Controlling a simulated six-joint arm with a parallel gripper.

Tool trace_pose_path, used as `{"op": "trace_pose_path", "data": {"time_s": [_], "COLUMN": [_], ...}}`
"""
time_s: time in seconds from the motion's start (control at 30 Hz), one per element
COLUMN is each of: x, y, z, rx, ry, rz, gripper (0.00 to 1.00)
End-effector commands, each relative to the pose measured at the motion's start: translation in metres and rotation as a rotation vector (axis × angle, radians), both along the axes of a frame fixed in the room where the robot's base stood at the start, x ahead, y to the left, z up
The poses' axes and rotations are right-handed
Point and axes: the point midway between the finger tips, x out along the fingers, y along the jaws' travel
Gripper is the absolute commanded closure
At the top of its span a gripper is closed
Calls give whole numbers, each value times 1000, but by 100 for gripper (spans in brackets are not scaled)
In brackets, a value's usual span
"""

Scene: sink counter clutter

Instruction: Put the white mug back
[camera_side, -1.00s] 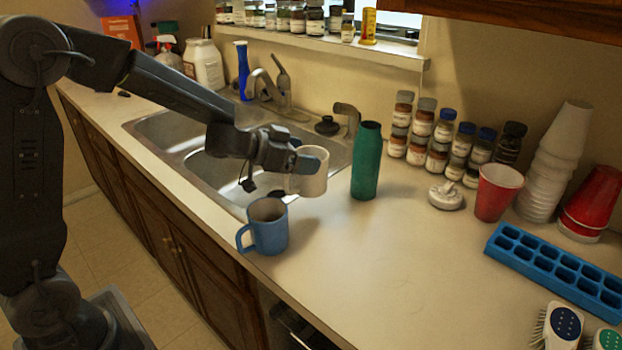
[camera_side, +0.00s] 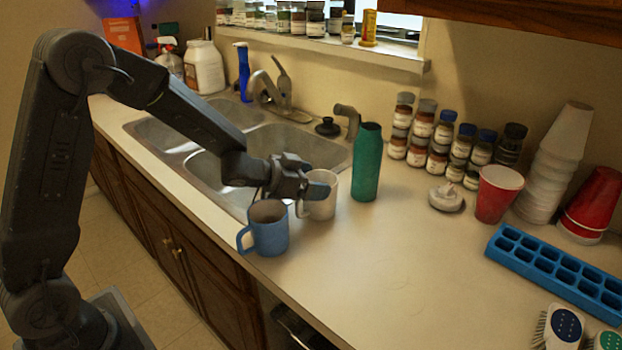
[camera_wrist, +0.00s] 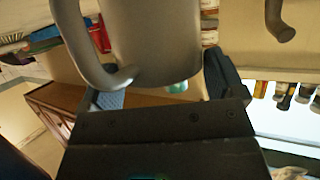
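The white mug (camera_side: 321,207) is upright at the counter beside the sink's right edge, between the blue mug and the green bottle. It appears to rest on the counter, though its base contact is hard to judge. My gripper (camera_side: 318,190) is at its upper part, with fingers around its side. In the wrist view the mug (camera_wrist: 155,45) fills the space between my fingers (camera_wrist: 165,85), and its handle is to the left. The fingers look closed against it; the left finger is partly hidden by the handle.
A blue mug (camera_side: 268,229) stands close in front, near the counter edge. A green bottle (camera_side: 366,163) stands close to the right. The sink (camera_side: 215,168) lies to the left. Spice jars (camera_side: 442,142), a red cup (camera_side: 497,194) and a blue ice tray (camera_side: 555,268) are further right. The front-middle counter is clear.

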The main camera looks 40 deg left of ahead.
Motion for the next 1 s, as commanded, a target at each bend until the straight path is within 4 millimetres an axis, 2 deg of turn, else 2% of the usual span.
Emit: {"op": "trace_pose_path", "data": {"time_s": [0.03, 0.1, 0.47, 1.0], "x": [0, 0, -4, -89], "y": [0, 0, 2, 37], "z": [0, 0, 7, 45], "rx": [0, 0, 0, 1], "ry": [1, 1, -1, -4], "rz": [0, 0, 1, 2], "gripper": [7, 0, 0, 0]}}
